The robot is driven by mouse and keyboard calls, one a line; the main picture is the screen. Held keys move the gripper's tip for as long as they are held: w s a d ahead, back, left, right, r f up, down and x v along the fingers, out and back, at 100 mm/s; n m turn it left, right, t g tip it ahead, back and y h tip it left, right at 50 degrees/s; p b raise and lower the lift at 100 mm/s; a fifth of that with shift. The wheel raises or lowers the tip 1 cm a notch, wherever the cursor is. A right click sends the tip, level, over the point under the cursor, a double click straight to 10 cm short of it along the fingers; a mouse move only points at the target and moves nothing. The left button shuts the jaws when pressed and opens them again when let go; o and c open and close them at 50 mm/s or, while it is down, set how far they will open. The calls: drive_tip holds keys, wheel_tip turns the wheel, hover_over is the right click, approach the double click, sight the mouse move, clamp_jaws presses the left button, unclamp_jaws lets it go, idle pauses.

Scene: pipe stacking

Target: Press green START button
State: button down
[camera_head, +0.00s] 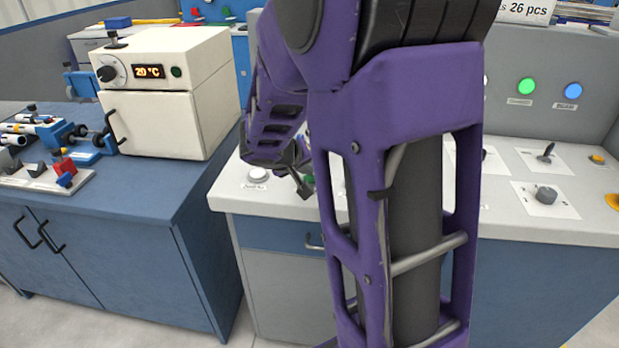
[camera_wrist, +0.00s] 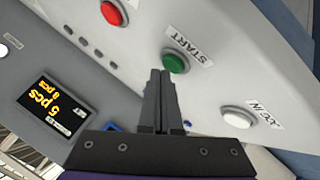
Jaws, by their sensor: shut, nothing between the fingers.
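The green START button (camera_wrist: 174,63) sits on a light panel in the wrist view, with its START label beside it. My gripper (camera_wrist: 160,76) is shut and empty. Its fingertips appear just short of the green button, slightly to its left in the wrist view; I cannot tell whether they touch it. In the head view my gripper (camera_head: 304,190) is low over the console top, and a sliver of the green button (camera_head: 309,181) shows beside it. My purple arm hides much of the console there.
A red button (camera_wrist: 113,13) and a white button (camera_wrist: 238,117) flank the green one. A display (camera_wrist: 53,107) is at the left. In the head view, a cream oven (camera_head: 155,115) stands left of my arm. A joystick (camera_head: 547,152) and a knob (camera_head: 545,195) rise at the right.

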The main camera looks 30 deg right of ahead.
drive_tip(key=shift+f, duration=0.45)
drive_tip(key=shift+r, duration=0.1)
idle(0.4)
drive_tip(key=shift+r, duration=0.75)
drive_tip(key=shift+r+p, duration=1.6)
drive_tip(key=shift+r, duration=0.95)
